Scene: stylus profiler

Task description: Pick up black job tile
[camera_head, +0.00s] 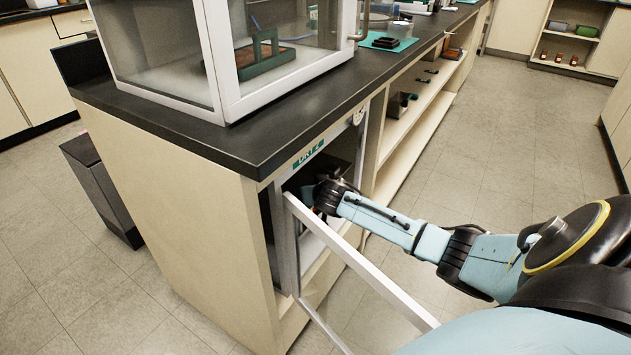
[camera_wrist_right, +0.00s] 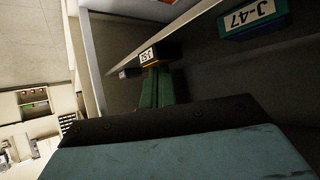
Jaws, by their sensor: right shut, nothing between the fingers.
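My right gripper (camera_head: 322,197) reaches through the open door of the cabinet under the counter. In the right wrist view its green fingers (camera_wrist_right: 158,78) are shut with nothing between them. Just beyond the fingertips is a dark piece with an orange edge and a white label (camera_wrist_right: 150,54); I cannot tell whether they touch. A green piece labelled J-47 (camera_wrist_right: 254,20) sits apart at the upper right. I cannot tell for sure which piece is the black job tile. My left gripper is not in view.
The open cabinet door (camera_head: 355,262) stands beside my right forearm. A glass-walled enclosure (camera_head: 225,60) stands on the dark counter (camera_head: 190,135) above. Open shelves (camera_head: 420,105) lie to the right of the cabinet. A dark bin (camera_head: 105,190) stands at left. The floor at right is clear.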

